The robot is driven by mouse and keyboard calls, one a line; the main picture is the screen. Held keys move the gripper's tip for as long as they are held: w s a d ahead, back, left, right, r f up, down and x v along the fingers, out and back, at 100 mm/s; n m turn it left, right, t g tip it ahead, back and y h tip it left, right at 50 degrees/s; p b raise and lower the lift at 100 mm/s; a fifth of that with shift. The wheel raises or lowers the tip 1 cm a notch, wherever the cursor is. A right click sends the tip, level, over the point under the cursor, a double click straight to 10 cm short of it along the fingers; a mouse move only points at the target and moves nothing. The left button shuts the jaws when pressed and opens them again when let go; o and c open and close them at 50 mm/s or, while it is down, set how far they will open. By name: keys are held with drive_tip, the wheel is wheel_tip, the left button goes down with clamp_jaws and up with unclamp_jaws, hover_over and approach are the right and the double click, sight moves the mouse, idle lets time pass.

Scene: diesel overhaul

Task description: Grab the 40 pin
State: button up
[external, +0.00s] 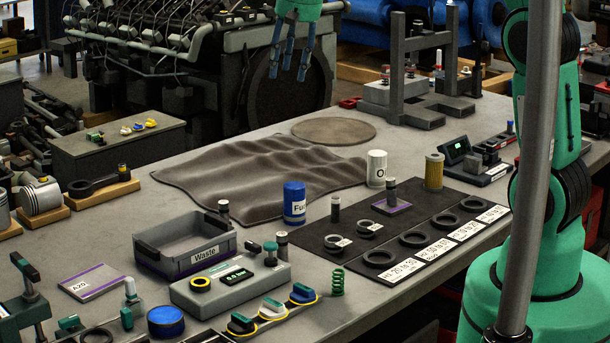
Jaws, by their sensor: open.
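Several small dark pins with grey bodies stand upright on the table, and I cannot read a 40 on any of them. One pin (335,209) stands at the left part of the dark mat. Another pin (391,188) stands at a purple-edged plate (392,206) on the mat. A third pin (224,210) is beside the Waste bin, and a similar piece (282,245) is by the grey meter box. My gripper (289,70) hangs high at the top, blue fingers pointing down, open and empty, well away from the pins.
The dark mat (440,210) holds several black rings with white labels. A blue can (294,203), a white can (376,168) and a yellow filter (434,172) stand near the pins. The Waste bin (185,245) and a crumpled grey cloth (250,180) lie left.

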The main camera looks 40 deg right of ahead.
drive_tip(key=w+f+p, duration=0.2)
drive_tip(key=w+f, duration=0.3)
drive_tip(key=w, duration=0.4)
drive_tip(key=m+g+p, duration=0.2)
drive_tip(key=g+p, duration=0.1)
drive_tip(key=p, duration=0.2)
hover_over(223, 202)
wheel_tip(223, 202, down, 22)
drive_tip(key=shift+d+f, duration=0.1)
drive_tip(key=shift+f, duration=0.05)
drive_tip(key=shift+f, duration=0.1)
drive_tip(key=shift+f+p, duration=0.75)
drive_tip(key=shift+f, duration=3.45)
drive_tip(key=shift+f, duration=0.1)
drive_tip(key=shift+f+p, duration=0.7)
drive_tip(key=shift+f, duration=1.8)
